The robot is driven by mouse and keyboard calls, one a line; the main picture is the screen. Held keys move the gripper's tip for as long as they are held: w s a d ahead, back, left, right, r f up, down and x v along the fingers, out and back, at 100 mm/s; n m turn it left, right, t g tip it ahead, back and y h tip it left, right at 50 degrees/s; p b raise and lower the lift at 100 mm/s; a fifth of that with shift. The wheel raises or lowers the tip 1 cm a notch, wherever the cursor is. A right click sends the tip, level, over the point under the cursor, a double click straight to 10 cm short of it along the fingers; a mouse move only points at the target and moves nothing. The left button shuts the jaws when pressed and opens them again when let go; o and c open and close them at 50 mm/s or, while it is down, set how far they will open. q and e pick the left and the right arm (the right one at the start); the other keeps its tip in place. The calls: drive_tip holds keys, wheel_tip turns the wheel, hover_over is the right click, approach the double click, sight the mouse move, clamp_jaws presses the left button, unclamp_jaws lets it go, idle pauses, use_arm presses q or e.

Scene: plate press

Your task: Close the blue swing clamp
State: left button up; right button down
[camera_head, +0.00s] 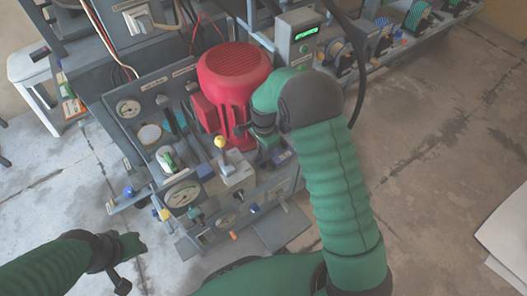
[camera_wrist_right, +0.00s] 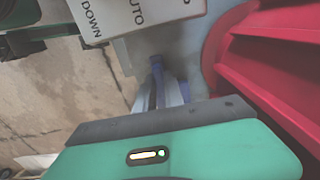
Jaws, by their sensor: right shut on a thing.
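The blue swing clamp (camera_head: 283,157) shows as a small blue part on the front right of the machine, just below the red motor. My right gripper (camera_head: 267,148) is at it, partly hidden by my own green wrist. In the right wrist view, the pale fingers of my right gripper (camera_wrist_right: 168,92) are closed around a narrow blue piece, the clamp's handle (camera_wrist_right: 157,72). Most of the clamp is hidden by the gripper, so its angle cannot be told. My left gripper (camera_head: 122,278) is low at the left, away from the machine, its fingers unclear.
The red motor (camera_head: 234,72) stands close behind and left of my right gripper. A yellow-knobbed lever (camera_head: 220,143) and gauges (camera_head: 183,194) crowd the panel to the left. A grey box with a green display (camera_head: 298,36) stands behind.

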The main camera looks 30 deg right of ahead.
drive_tip(key=shift+r+n+p, duration=0.2)
drive_tip(key=shift+n+p, duration=0.3)
drive_tip(key=shift+p, duration=0.35)
drive_tip(key=n+p, duration=0.5)
drive_tip(key=p, duration=0.2)
drive_tip(key=shift+r+n, duration=0.1)
drive_tip(key=shift+n, duration=0.2)
drive_tip(key=shift+n+p, duration=0.75)
drive_tip(key=shift+n, duration=0.15)
drive_tip(key=n+p, duration=0.3)
drive_tip(key=n, duration=0.1)
drive_tip(key=shift+w, duration=0.1)
drive_tip(key=n+p, duration=0.1)
drive_tip(key=n, duration=0.2)
drive_tip(key=shift+n, duration=0.3)
drive_tip(key=shift+f+n+p, duration=0.25)
drive_tip(key=shift+n+p, duration=0.35)
drive_tip(key=shift+n, duration=0.4)
drive_tip(key=shift+w, duration=0.1)
drive_tip(key=c, duration=1.4)
unclamp_jaws()
drive_tip(key=shift+c, duration=0.2)
